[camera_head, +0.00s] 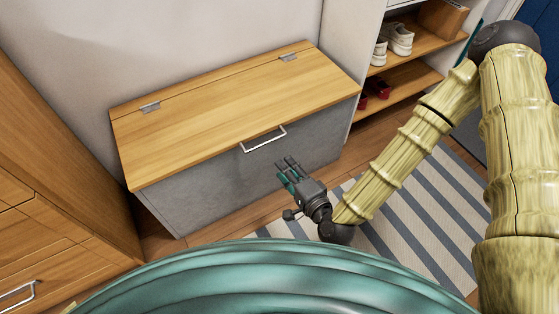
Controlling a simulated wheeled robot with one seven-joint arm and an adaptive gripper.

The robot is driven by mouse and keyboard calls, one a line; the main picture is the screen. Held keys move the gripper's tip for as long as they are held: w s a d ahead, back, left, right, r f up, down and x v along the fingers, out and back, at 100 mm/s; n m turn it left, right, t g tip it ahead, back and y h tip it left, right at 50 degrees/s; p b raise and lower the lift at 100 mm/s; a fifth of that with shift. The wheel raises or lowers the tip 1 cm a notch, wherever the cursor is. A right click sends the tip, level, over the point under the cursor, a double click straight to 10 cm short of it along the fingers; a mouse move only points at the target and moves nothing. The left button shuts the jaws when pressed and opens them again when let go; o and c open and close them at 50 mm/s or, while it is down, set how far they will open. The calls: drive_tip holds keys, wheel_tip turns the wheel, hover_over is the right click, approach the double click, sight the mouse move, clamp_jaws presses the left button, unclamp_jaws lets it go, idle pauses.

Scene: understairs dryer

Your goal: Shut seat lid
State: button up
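The seat lid (225,105) is a wide wooden board on top of a grey bench box (225,185). It lies flat, and I see no clear gap between its front edge and the box. Two metal hinges (150,106) join it to a wooden strip along the wall. A pale bar handle (263,140) sits at its front edge. My gripper (284,168) is in front of the box, just below and right of the handle, apart from it. Its dark fingers with teal parts look spread, with nothing between them.
A wooden drawer cabinet (50,240) stands close at the left. An open shelf (408,80) with white shoes (397,40) and red shoes (378,88) stands at the right. A striped rug (415,220) covers the floor at the right. The lid's top is clear.

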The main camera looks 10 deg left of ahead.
drive_tip(key=shift+v, duration=1)
drive_tip(key=s+d+f+n+g+h, duration=0.6)
drive_tip(key=s+d+f+n+g, duration=0.3)
drive_tip(key=s+d+f, duration=0.75)
drive_tip(key=s+d+f+n+g+h, duration=0.1)
drive_tip(key=s+d+f+g+h, duration=0.15)
drive_tip(key=s+d+g, duration=0.4)
wheel_tip(320, 180, up, 29)
drive_tip(key=w+d+t+p, duration=0.1)
drive_tip(key=t+p, duration=0.2)
drive_tip(key=p, duration=2.6)
drive_tip(key=shift+w+r+h+p, duration=0.2)
drive_tip(key=shift+w+h+p, duration=0.15)
drive_tip(key=shift+p, duration=0.05)
drive_tip(key=shift+d, duration=0.1)
